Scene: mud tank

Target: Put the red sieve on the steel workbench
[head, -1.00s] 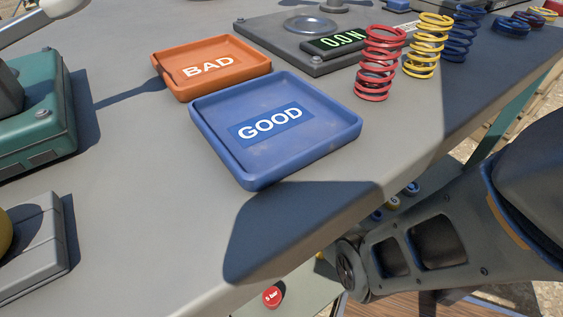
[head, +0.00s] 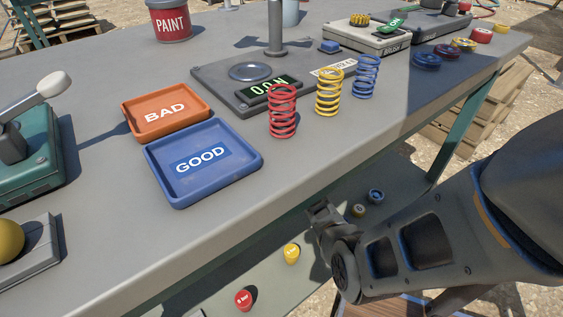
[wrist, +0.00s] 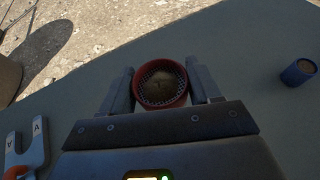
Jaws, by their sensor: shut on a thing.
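The red sieve (wrist: 161,103) is in the wrist view, a round red ring with a mesh, with something brown showing inside or through it. My gripper (wrist: 161,84) is shut on it, one finger on each side. The sieve is over a dark grey-green surface in the wrist view; I cannot tell its height above it. The steel workbench (head: 310,160) fills the middle of the head view. In that view my arm is at the right, beside the bench's front edge, and the sieve and fingertips are not visible.
The orange BAD tray (head: 148,127), blue GOOD tray (head: 237,172) and red spring (head: 283,112) with other springs stand on the bench. A lower shelf (head: 265,265) holds small coloured weights. A blue cylinder (wrist: 298,73) and an orange-handled gauge (wrist: 38,150) flank the gripper. The bench's front strip is clear.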

